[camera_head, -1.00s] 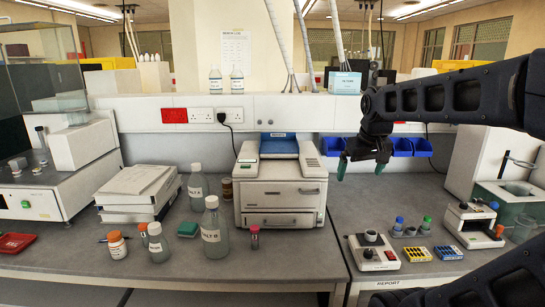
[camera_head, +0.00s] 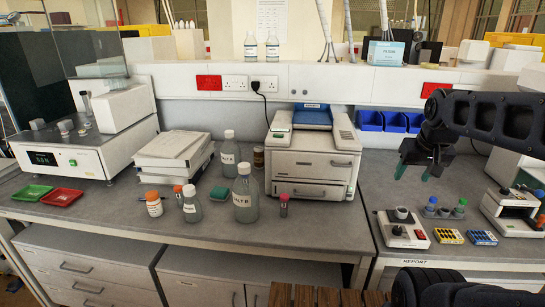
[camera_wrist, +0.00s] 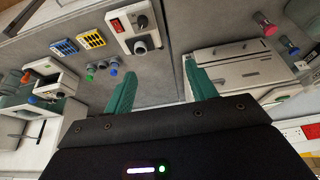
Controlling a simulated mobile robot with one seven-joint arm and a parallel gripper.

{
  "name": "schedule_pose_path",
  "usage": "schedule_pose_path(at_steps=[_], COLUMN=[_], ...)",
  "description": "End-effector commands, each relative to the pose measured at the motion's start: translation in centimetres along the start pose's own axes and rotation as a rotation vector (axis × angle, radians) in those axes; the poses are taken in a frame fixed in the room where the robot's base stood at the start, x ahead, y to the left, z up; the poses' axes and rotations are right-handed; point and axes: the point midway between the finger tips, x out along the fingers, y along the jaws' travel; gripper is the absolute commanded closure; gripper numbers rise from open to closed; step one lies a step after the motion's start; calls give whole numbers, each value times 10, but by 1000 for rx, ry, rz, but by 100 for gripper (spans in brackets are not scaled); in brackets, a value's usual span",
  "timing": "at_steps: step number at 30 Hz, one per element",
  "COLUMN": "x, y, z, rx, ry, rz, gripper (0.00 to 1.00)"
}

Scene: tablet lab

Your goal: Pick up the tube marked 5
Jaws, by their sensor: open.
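No number 5 is legible on any tube. In the head view, a small tube with a pink-red cap (camera_head: 284,204) stands on the bench in front of the printer. A blue-capped tube (camera_head: 431,206) and a green-capped tube (camera_head: 460,208) stand on the right bench. The wrist view shows blue and green caps (camera_wrist: 101,66) left of my fingers and a pink-capped tube (camera_wrist: 265,24) at upper right. My gripper (camera_head: 413,174) is open and empty, its teal fingers pointing down behind and above the blue- and green-capped tubes. The fingers (camera_wrist: 160,70) frame bare bench in the wrist view.
A white device with a round knob (camera_head: 403,230) and blue and yellow racks (camera_head: 482,238) are near the right bench's front. The printer (camera_head: 312,165), bottles (camera_head: 245,195) and a paper stack (camera_head: 172,150) occupy the left bench. Blue bins (camera_head: 392,122) hang behind my gripper.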

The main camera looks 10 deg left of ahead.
Motion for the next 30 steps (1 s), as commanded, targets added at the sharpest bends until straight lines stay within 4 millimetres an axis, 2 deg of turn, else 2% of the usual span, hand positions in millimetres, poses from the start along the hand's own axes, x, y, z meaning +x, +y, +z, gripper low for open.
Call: schedule_pose_path(at_steps=[8, 11, 14, 16, 23, 30], x=[-2, -14, -35, -51, -55, -62], y=[0, 0, 0, 0, -15, -41], z=[-1, -7, -16, -23, -56, -106], rx=[-1, -1, -1, -4, -130, -318], ry=[1, 3, 5, 4, -31, -71], rz=[0, 0, 0, 0, -4, -11], gripper=[43, 43, 43, 43, 43, 43])
